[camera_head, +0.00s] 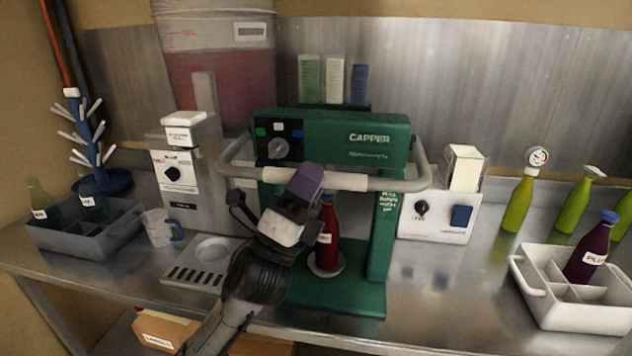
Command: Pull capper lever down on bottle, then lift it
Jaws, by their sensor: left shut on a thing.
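The green capper (378,235) stands in the middle of the metal counter. Its lever (345,181) is a grey U-shaped bar with white sleeves, stretching across the front at about the height of the capper's upper housing. A dark red bottle (328,238) with a white label stands upright on the round plate inside the capper. My left gripper (306,182) is shut on the lever near its middle, with its arm rising from the bottom of the view. The gripper and wrist hide part of the bar and the bottle's left side. My right gripper is not in view.
A white filler unit (176,181) and a measuring cup (158,230) are at left, beside a grey crate (88,237). A label dispenser (433,223) stands right of the capper. A white divided crate (578,318) holds a purple bottle (590,250). Counter between them is clear.

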